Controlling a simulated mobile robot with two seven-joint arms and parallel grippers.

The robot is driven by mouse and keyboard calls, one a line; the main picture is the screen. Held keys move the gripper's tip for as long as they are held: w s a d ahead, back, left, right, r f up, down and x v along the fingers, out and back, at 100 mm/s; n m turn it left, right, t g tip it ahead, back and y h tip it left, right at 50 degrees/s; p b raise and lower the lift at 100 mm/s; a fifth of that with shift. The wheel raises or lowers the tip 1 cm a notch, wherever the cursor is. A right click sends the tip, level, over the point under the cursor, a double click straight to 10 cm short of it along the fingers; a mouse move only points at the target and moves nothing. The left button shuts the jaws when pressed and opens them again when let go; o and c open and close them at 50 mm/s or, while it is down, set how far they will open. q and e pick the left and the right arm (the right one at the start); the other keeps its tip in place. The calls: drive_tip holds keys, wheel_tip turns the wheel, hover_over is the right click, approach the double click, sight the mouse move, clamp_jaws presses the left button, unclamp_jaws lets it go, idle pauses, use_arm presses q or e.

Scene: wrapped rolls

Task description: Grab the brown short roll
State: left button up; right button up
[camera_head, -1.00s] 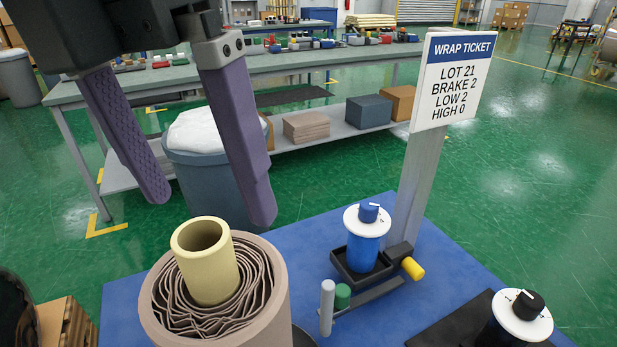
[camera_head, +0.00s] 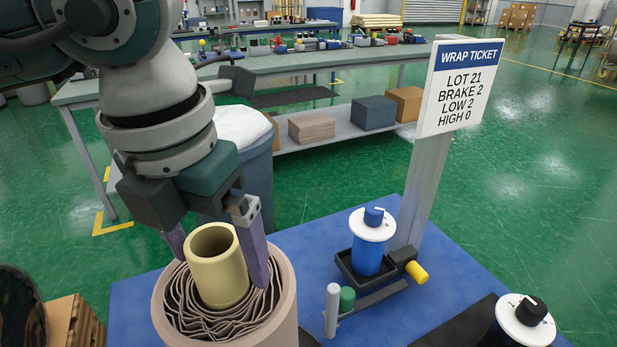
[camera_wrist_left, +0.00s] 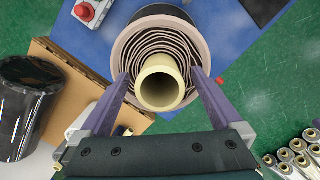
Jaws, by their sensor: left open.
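A wide brown roll (camera_head: 285,312) stands upright at the lower left of the blue tabletop, with wavy brown layers inside its rim. A pale yellow core tube (camera_head: 221,282) rises from its middle. In the left wrist view the brown roll (camera_wrist_left: 161,37) and the yellow core (camera_wrist_left: 161,86) appear end-on. My left gripper (camera_head: 220,262) is open above the roll, pointing down. Its purple fingers are on either side of the yellow core, with visible gaps in the wrist view. The left finger's tip is partly hidden behind the core in the head view. My right gripper is not in view.
A blue dial unit (camera_head: 371,245) with a yellow knob (camera_head: 416,272) and a wrap ticket (camera_head: 460,88) on a post stand to the right. Another white-topped dial (camera_head: 525,318) is farther right. A cardboard box (camera_head: 66,318) and dark roll (camera_wrist_left: 25,95) lie left.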

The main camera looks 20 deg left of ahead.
use_arm(q)
clamp_jaws()
idle(0.8)
drive_tip(key=shift+r, duration=0.1)
